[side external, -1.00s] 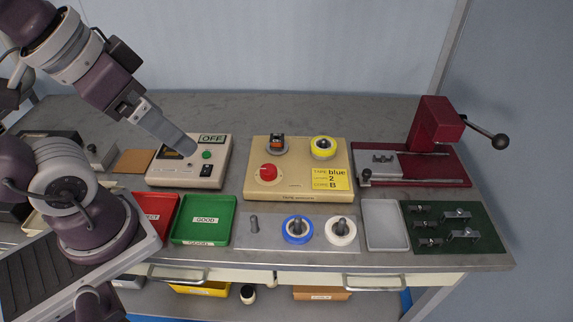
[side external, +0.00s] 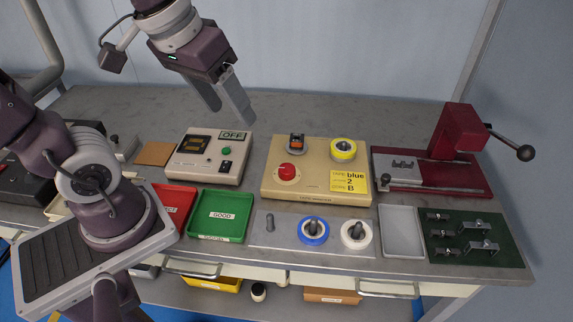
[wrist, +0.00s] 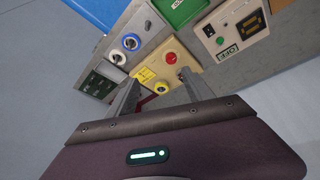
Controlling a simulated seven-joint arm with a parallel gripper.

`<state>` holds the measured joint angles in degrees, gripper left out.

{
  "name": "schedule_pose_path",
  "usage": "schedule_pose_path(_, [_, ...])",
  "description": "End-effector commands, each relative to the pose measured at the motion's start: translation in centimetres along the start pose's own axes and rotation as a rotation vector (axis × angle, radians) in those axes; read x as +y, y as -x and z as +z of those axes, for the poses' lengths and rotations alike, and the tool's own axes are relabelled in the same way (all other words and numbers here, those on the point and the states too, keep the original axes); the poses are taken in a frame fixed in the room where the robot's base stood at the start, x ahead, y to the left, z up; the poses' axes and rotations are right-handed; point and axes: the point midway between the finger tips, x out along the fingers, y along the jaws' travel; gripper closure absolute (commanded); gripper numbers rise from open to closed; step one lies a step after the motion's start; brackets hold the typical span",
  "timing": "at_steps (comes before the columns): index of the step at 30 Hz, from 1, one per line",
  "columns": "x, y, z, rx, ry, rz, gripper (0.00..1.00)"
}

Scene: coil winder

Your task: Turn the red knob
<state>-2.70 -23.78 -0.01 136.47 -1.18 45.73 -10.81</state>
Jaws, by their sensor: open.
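In the wrist view the red knob (wrist: 171,58) shows between and beyond the fingertips. My gripper (side external: 233,112) is open and empty, high above the table, up and to the left of the knob, fingers pointing down. In the wrist view my gripper (wrist: 158,85) has its two fingers apart. Nothing is between them up close.
A yellow tape roll (side external: 343,150) and an orange-and-black part (side external: 296,143) stand on the box behind the knob. The OFF meter box (side external: 210,170) is to the left, the red press (side external: 455,140) to the right. Blue and white rolls (side external: 314,230) sit in front.

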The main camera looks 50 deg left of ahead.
Motion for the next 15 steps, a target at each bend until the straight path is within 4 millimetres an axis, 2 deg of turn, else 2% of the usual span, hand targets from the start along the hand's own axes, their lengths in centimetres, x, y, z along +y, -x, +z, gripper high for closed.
schedule_pose_path(1, [0.0, -2.4, -2.1, -0.059, 0.096, -0.016, 0.40])
schedule_pose_path(3, [-0.2, -6.1, -4.7, -0.118, 0.240, -0.039, 0.40])
schedule_pose_path(5, [-0.6, -9.7, -6.5, -0.166, 0.359, -0.064, 0.40])
schedule_pose_path(6, [-0.9, -12.1, -7.3, -0.195, 0.434, -0.081, 0.40])
schedule_pose_path(10, [-2.2, -18.9, -8.3, -0.261, 0.625, -0.132, 0.40])
schedule_pose_path(12, [-2.7, -21.2, -8.4, -0.281, 0.688, -0.151, 0.40])
schedule_pose_path(15, [-3.0, -22.9, -8.2, -0.294, 0.732, -0.165, 0.40])
